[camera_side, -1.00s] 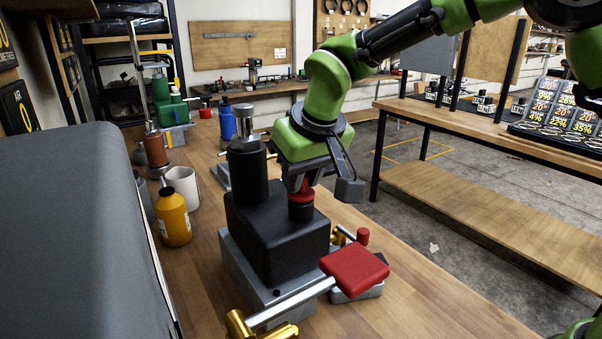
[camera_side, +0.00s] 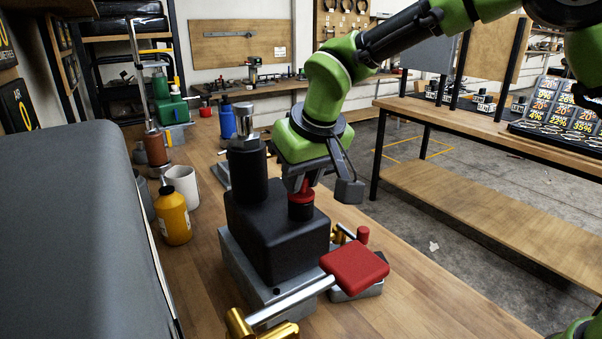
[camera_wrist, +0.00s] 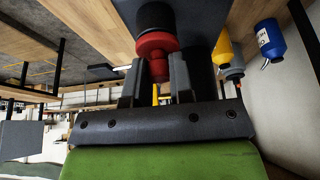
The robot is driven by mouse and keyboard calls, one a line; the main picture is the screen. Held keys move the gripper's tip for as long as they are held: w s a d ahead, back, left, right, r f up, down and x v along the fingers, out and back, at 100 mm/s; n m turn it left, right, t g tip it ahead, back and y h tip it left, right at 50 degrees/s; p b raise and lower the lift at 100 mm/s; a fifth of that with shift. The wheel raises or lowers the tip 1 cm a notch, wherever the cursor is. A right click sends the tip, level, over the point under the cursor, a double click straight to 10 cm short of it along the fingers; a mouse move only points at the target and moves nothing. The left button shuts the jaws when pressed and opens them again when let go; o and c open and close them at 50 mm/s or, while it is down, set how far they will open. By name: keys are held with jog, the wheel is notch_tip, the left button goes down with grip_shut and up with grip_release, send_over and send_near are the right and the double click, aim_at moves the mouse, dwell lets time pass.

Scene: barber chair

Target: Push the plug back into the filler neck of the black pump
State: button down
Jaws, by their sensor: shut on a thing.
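The black pump (camera_side: 268,237) stands on a grey metal base on the wooden bench in the side view. Its black filler neck (camera_side: 300,211) rises from the right part of the pump's top. The red plug (camera_side: 302,195) sits at the mouth of the neck; how deep it is cannot be told. The plug (camera_wrist: 156,44) also shows in the wrist view, against the dark neck (camera_wrist: 155,17). My gripper (camera_wrist: 160,70) is shut on the plug's narrower red end, one finger on each side. In the side view my gripper (camera_side: 301,181) is directly above the neck.
A red pedal pad (camera_side: 355,267) on a metal lever lies in front of the pump. A black cylinder (camera_side: 247,172) rises beside my gripper. A yellow bottle (camera_side: 173,216) and white mug (camera_side: 184,184) stand left. The bench at front right is clear.

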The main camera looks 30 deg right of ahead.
dwell(0.4)
jog(key=shift+c, duration=2.2)
grip_release()
jog(key=shift+r, duration=3.55)
grip_shut()
